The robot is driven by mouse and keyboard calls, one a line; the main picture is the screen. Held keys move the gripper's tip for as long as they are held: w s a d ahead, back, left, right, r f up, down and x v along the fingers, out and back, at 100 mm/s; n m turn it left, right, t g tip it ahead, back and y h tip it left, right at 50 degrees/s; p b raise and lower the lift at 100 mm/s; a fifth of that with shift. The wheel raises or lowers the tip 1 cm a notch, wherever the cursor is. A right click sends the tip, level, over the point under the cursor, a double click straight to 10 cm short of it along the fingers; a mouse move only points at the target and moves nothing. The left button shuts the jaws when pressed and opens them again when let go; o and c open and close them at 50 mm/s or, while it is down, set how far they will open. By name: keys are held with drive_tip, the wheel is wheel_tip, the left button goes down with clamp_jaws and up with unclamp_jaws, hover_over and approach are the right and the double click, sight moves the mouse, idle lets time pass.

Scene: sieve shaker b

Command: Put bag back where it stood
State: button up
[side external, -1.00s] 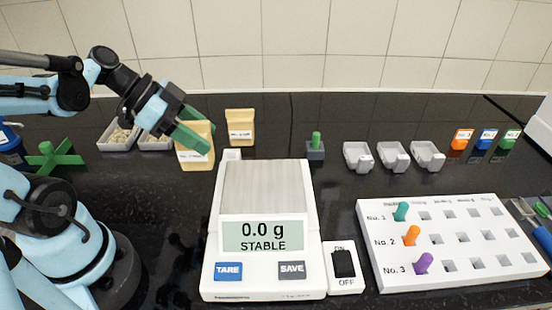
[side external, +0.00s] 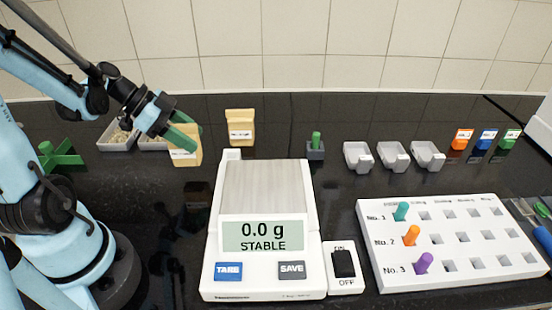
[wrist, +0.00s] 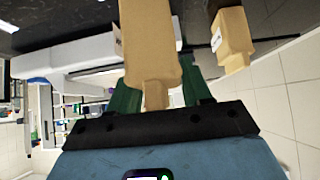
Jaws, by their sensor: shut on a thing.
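A tan bag with a white label (side external: 186,156) is held between the green fingers of my gripper (side external: 183,137), left of the scale. In the wrist view the same bag (wrist: 150,40) sits between the two fingers (wrist: 158,92), which are shut on it. Whether its base touches the dark bench or hangs just above it, I cannot tell. A second, similar tan bag (side external: 240,127) stands upright on the bench, behind and to the right of the held one. It also shows in the wrist view (wrist: 233,42), apart from the held bag.
The scale (side external: 265,190) reads 0.0 g and its plate is empty. Light trays (side external: 117,137) lie behind my gripper, and a green cross-shaped piece (side external: 60,159) lies to the left. A green-knobbed block (side external: 315,148), grey scoops (side external: 392,156) and a peg board (side external: 470,275) are to the right.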

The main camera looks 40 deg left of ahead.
drive_tip(key=shift+f, duration=1.95)
drive_tip(key=o, duration=1.3)
drive_tip(key=shift+f, duration=0.1)
drive_tip(key=shift+c, duration=0.2)
drive_tip(key=v, duration=1.2)
drive_tip(key=n+g+y, duration=0.2)
drive_tip(key=n+y, duration=0.2)
drive_tip(key=n, duration=0.1)
approach(202, 156)
drive_tip(key=d, duration=0.3)
drive_tip(key=w+d+r+n+t+y, duration=0.1)
drive_tip(key=w+d+n+t+y, duration=0.1)
drive_tip(key=d+n, duration=0.2)
drive_tip(key=shift+w+d+r+t, duration=0.15)
drive_tip(key=shift+d+r+t, duration=0.25)
drive_tip(key=shift+d, duration=1.1)
